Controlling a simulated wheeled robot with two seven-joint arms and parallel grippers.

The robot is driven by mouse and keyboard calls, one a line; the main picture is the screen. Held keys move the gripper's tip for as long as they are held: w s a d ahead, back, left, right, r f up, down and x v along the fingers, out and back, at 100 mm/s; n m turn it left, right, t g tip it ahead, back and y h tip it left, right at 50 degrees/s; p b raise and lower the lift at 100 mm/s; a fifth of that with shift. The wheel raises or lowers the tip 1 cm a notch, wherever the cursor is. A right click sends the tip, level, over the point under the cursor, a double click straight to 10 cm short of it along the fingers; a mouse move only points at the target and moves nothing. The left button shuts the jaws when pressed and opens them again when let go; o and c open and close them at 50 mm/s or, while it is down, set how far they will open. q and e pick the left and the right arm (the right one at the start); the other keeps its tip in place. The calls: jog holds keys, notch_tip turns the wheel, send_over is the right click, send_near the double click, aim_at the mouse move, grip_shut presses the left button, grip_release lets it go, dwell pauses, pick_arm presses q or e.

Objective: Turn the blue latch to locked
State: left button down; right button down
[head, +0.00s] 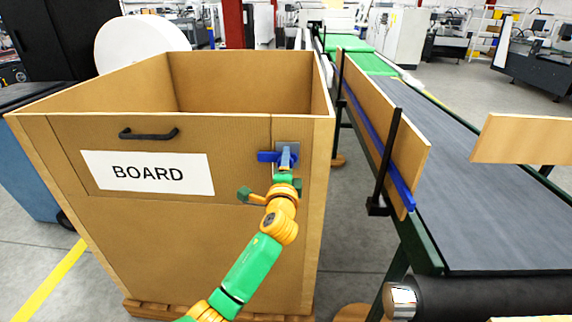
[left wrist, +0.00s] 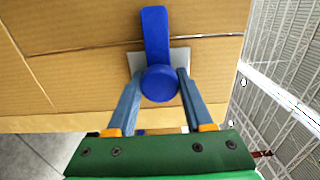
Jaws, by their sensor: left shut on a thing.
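The blue latch (head: 266,156) is on a grey plate (head: 289,146) at the upper right of the cardboard box's front. Its arm lies about level, pointing left across the vertical seam of the front flap. My left gripper (head: 286,159) is at the latch and partly hides it. In the left wrist view, the fingers of my left gripper (left wrist: 159,78) are shut on the round hub of the blue latch (left wrist: 156,38), one on each side, and its arm points up across the seam. My right gripper is not in view.
The large open box (head: 200,245) has a black handle (head: 149,133) and a BOARD label (head: 147,173). A conveyor (head: 470,190) with an upright side board (head: 385,120) stands to the right. A narrow strip of floor lies between them.

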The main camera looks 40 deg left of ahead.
pick_arm(q)
jog(key=shift+r, duration=0.1)
dwell(0.3)
jog(key=shift+c, duration=1.6)
grip_release()
jog(key=v, duration=0.7)
jog(key=shift+b, duration=0.45)
